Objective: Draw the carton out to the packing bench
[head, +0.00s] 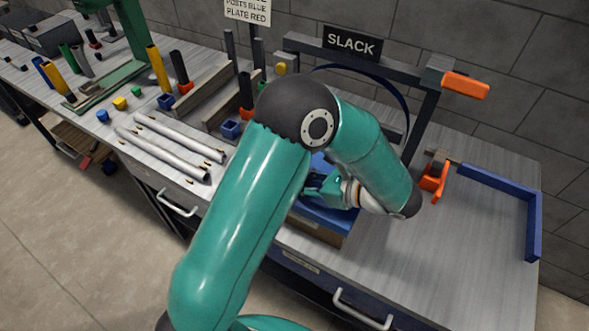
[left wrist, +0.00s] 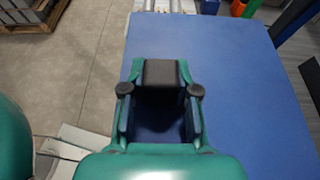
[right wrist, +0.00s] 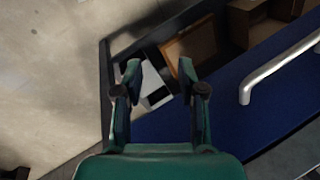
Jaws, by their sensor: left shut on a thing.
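The carton (head: 318,232), brown-sided with a blue top (head: 335,215), sits on the bench under the grey gantry frame marked SLACK. My left gripper (head: 325,190) is low over its blue top, partly hidden by my own arm. In the left wrist view my left gripper (left wrist: 160,88) is shut on a dark block (left wrist: 160,73) above a wide blue surface (left wrist: 235,100). How the block joins the carton is hidden. My right gripper (right wrist: 160,85) is open and empty in the right wrist view; it does not show in the head view.
An orange clamp (head: 435,180) and a blue corner rail (head: 500,190) stand at the right of the bench. Bare bench (head: 455,260) lies right of the carton. White tubes (head: 170,145) lie left. A white drawer handle (right wrist: 280,70) is near my right gripper.

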